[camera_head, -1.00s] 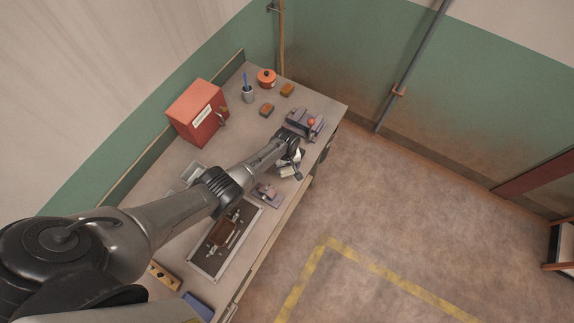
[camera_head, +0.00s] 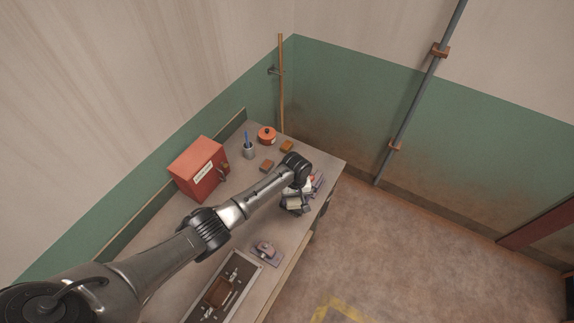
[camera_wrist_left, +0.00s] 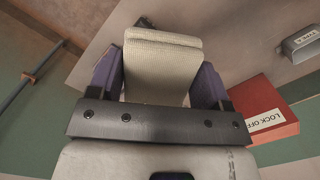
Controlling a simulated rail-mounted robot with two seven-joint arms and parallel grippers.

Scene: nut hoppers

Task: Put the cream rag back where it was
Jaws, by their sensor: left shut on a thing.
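The cream rag (camera_wrist_left: 162,62) is folded and ribbed in the left wrist view. It sits between the two purple fingers of my left gripper (camera_wrist_left: 158,84), which is shut on it. In the head view my left gripper (camera_head: 297,203) is over the right edge of the bench (camera_head: 262,222), just in front of the purple-grey vise with a red knob (camera_head: 318,183). It partly hides the vise. The rag is hard to make out in the head view, and I cannot tell its height over the bench. My right gripper is not in view.
A red lock-off box (camera_head: 199,170) stands at the back left. A cup with a blue pen (camera_head: 249,151), an orange pot (camera_head: 267,135) and small brown blocks (camera_head: 267,166) are farther along. A small purple-grey device (camera_head: 266,250) and a framed tray (camera_head: 258,262) are nearer.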

